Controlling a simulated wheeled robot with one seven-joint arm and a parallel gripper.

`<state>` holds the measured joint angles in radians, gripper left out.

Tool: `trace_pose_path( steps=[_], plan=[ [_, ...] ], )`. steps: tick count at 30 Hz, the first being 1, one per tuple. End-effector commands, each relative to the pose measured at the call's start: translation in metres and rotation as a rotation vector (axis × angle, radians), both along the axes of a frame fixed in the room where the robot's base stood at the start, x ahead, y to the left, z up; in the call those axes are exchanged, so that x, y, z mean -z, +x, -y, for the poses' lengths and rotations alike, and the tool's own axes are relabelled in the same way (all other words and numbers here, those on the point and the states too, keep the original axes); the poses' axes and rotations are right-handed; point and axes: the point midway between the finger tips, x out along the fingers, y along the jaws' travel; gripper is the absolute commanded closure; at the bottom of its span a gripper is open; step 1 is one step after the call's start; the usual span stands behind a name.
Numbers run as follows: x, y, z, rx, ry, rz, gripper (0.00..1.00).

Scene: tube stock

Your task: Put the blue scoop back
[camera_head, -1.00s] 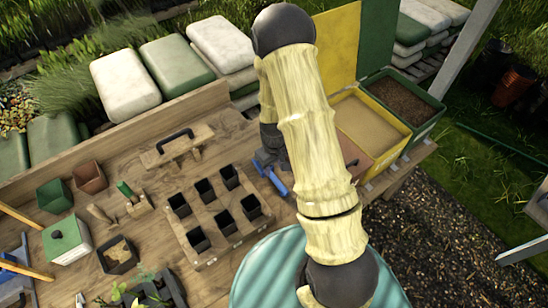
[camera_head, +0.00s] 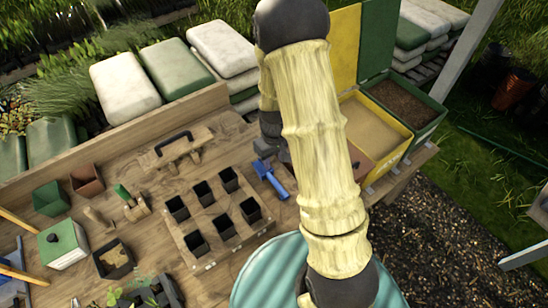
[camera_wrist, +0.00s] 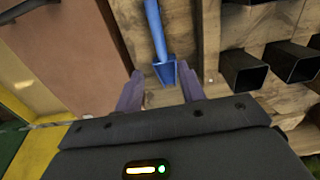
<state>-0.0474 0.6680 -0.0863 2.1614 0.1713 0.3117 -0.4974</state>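The blue scoop (camera_head: 272,182) lies on the wooden bench, right of the block of black square pots. It also shows in the wrist view (camera_wrist: 156,30), its thin blue shaft running up out of the picture and its wider end (camera_wrist: 165,74) low in view. My gripper (camera_wrist: 160,72) is open, with one finger on each side of that wider end. I see no contact between the fingers and the scoop. In the head view my arm hides most of the gripper.
The pot block (camera_head: 209,250) stands left of the scoop. Yellow (camera_head: 398,150) and green (camera_head: 432,122) bins of loose material stand on the right. A wooden block with a dark handle (camera_head: 174,142) lies behind the pots.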

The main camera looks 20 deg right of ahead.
Motion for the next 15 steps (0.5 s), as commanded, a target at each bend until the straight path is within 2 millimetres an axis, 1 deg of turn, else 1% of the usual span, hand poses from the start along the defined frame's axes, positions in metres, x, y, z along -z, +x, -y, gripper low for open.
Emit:
trace_pose_path(
  steps=[5,8,11,15],
  plan=[
    [-0.004,-0.001,0.000,0.005,0.001,0.005,0.61],
    [-0.018,-0.005,-0.001,0.024,0.004,0.020,0.61],
    [-0.042,-0.015,-0.003,0.060,0.010,0.047,0.61],
    [-0.081,-0.037,-0.005,0.130,0.020,0.095,0.61]
  ],
)
